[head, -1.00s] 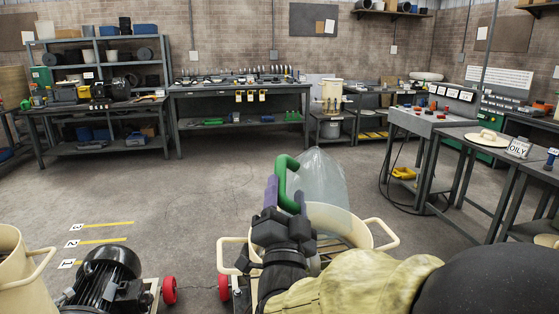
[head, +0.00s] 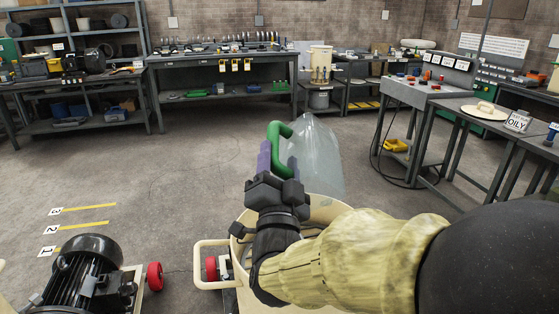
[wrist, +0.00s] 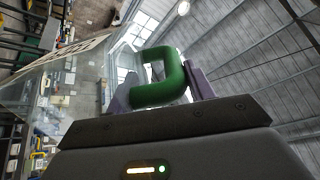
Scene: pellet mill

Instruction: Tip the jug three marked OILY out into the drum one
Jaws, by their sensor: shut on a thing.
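My gripper (head: 272,180) is shut on the green handle (head: 277,150) of a clear jug (head: 318,158). In the wrist view the handle (wrist: 160,85) sits between the purple fingers. The jug is held above a cream drum (head: 325,207) with loop handles, and it looks tilted. A label on the jug shows edge-on in the wrist view and I cannot read it. I cannot tell whether anything is in the jug or flowing from it. My arm hides much of the drum, and its inside is mostly hidden.
A black motor (head: 88,272) stands at the lower left beside red wheels. Floor strips (head: 88,208) carry number tags. The middle floor is clear.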

